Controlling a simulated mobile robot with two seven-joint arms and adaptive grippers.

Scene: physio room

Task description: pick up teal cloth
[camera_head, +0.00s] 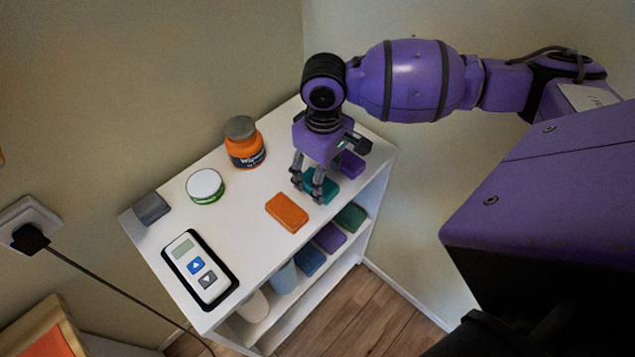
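The teal cloth (329,187) lies folded on the white shelf top, between an orange folded cloth and a purple one. My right gripper (308,190) reaches down over it from above. Its two fingers are apart, with the tips at the cloth's left part and low near the shelf top. The fingers and palm hide part of the cloth. I cannot tell whether the fingertips touch it. My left gripper is not in view.
On the shelf unit (229,218) lie the orange cloth (287,212) and purple cloth (351,165). An orange jar (245,147), a round green-white tin (205,187), a grey block (151,209) and a white control device (199,268) also stand there.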

